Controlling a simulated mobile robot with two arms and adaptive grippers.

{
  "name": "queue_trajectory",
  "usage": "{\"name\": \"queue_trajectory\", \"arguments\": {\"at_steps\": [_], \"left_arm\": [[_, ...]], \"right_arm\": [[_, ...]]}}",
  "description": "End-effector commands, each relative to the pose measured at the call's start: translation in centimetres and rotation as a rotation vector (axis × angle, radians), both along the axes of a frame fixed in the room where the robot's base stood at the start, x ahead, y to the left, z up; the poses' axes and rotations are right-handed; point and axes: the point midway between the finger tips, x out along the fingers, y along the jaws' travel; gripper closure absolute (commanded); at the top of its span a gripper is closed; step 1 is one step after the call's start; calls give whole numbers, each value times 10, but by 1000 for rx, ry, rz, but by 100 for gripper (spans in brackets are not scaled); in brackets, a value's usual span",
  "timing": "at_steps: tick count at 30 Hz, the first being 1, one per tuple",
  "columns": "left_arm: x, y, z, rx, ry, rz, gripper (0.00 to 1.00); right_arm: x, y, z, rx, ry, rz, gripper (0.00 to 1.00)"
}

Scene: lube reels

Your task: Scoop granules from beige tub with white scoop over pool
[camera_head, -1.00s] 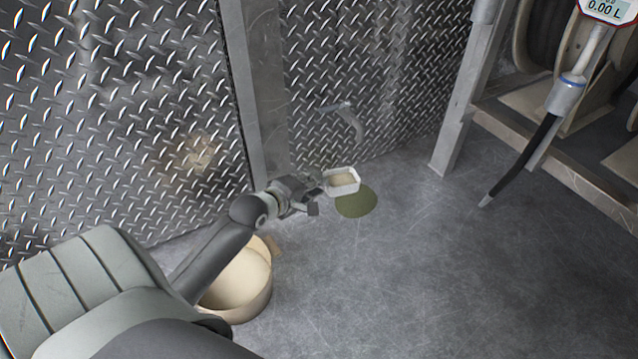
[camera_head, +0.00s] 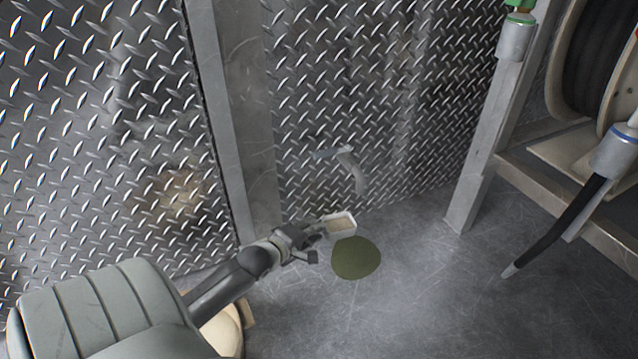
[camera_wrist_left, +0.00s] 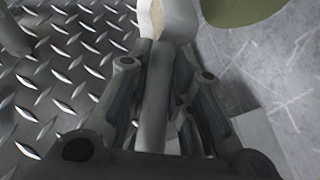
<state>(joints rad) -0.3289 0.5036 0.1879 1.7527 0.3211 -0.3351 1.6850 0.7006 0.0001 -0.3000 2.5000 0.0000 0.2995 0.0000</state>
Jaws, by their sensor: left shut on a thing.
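My left gripper (camera_head: 306,238) is shut on the handle of the white scoop (camera_head: 341,226). The scoop holds beige granules and sits above the floor, at the upper left edge of the olive-green pool (camera_head: 356,258) in the head view. In the left wrist view the gripper fingers (camera_wrist_left: 165,95) close around the grey-white handle, and the scoop (camera_wrist_left: 178,20) shows at the top with some beige inside. The pool (camera_wrist_left: 240,8) is at its upper right. The beige tub (camera_head: 222,331) stands at the lower left in the head view, mostly hidden by my arm. My right gripper is not in view.
A diamond-plate wall (camera_head: 390,110) with a metal post (camera_head: 235,120) stands behind the scoop. A grey bent pipe or handle (camera_head: 352,168) juts from the wall. A black hose nozzle (camera_head: 555,225) hangs at the right, before reels. The floor right of the pool is clear.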

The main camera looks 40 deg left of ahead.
Motion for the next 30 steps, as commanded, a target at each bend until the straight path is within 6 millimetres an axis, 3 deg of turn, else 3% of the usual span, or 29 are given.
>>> {"name": "queue_trajectory", "arguments": {"at_steps": [11, 12, 15, 30], "left_arm": [[4, -6, -34, 171, 91, 0, 100], [6, -9, -22, 205, 106, -3, 100], [9, -13, -13, 288, 149, -3, 100], [25, -42, 18, 683, 365, -2, 100]], "right_arm": [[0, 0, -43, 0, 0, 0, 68], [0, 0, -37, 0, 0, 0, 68], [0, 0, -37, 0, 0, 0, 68], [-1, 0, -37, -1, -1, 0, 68]]}}
